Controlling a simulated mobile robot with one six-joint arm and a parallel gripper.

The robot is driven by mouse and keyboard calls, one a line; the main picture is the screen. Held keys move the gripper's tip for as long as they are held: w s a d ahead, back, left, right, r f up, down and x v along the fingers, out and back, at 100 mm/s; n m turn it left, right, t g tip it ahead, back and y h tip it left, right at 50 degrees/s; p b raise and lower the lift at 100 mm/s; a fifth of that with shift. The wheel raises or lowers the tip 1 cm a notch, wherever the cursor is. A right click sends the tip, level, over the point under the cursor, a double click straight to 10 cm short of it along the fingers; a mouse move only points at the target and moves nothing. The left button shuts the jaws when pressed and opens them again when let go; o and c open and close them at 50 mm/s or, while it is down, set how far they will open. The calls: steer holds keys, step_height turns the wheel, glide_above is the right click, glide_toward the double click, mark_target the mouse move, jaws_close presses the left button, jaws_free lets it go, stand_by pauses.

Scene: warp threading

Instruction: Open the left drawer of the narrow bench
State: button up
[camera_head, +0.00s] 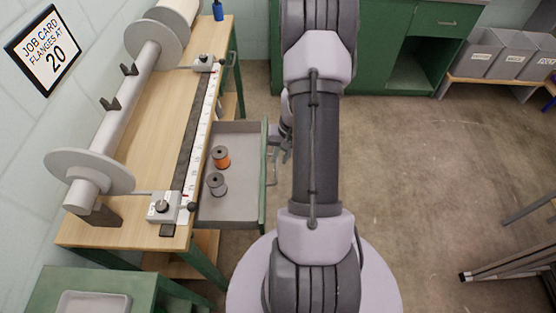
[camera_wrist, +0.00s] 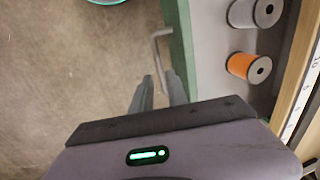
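The narrow bench (camera_head: 170,95) stands along the left wall with a light wood top. A grey drawer with a green front (camera_head: 263,190) is pulled out from its right side. An orange spool (camera_head: 221,157) and a grey spool (camera_head: 216,184) stand inside. In the wrist view, the green drawer front (camera_wrist: 183,45) has a thin grey handle (camera_wrist: 158,45). My gripper (camera_wrist: 160,78) is at the handle, with a gap between its fingers and the bar's end between or just beyond them. Contact is unclear. In the head view my gripper (camera_head: 286,153) is partly hidden by my arm.
A rod with large flanges (camera_head: 95,170) and a long ruler strip (camera_head: 204,110) are on the bench top. A green side table (camera_head: 85,285) stands at the lower left. Green cabinets (camera_head: 425,60) and grey bins (camera_head: 515,50) line the back.

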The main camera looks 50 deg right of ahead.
step_height(320, 180, up, 13)
steer(key=s+d+p, duration=0.1)
steer(key=s+p, duration=0.1)
steer(key=p, duration=0.2)
steer(key=shift+d+f, duration=0.15)
steer(key=shift+d, duration=0.05)
